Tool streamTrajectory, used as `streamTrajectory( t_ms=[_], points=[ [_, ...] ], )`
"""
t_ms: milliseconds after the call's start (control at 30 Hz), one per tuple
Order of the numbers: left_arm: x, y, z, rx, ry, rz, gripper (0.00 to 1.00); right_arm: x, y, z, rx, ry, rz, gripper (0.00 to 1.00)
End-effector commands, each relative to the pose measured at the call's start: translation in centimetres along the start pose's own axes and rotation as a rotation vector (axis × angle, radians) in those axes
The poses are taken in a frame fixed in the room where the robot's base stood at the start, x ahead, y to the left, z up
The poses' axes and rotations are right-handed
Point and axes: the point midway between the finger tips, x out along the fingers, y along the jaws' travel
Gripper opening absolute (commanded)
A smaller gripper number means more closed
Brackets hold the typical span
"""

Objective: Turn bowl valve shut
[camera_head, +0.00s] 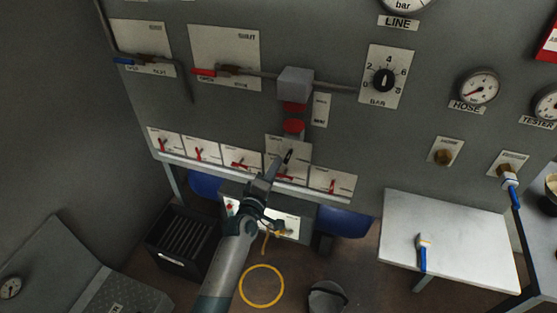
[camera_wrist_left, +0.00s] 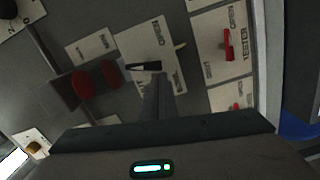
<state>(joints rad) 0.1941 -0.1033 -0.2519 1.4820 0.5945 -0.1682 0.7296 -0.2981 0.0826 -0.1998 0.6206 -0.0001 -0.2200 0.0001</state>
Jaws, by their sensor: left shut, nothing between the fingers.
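A pale plate (camera_head: 292,147) with a short black lever (camera_head: 288,156) sits on the panel below two red parts (camera_head: 293,126). I take it as the bowl valve, but its label is not readable. My left gripper (camera_head: 272,170) is shut and empty, its tips close to the lever from below left. In the left wrist view the lever (camera_wrist_left: 143,66) lies just ahead of the shut fingers (camera_wrist_left: 157,92), across a plate (camera_wrist_left: 154,40) with lettering. Whether the tips touch the lever I cannot tell. My right gripper is not in view.
Red-handled valves on small plates flank this one, including one at left (camera_head: 200,152) and one at right (camera_head: 332,186). A grey box (camera_head: 295,82) on a pipe is above.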

Motion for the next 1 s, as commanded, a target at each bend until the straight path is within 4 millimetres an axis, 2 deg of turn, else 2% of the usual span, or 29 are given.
streamTrajectory(
  t_ms=[133,1000],
  points=[
    [0.01,-0.32,0.27,-0.105,0.000,0.005,0.00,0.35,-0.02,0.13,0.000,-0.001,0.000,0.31],
    [0.02,-0.50,0.47,-0.099,0.000,0.005,0.00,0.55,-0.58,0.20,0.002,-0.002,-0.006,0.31]
  ],
)
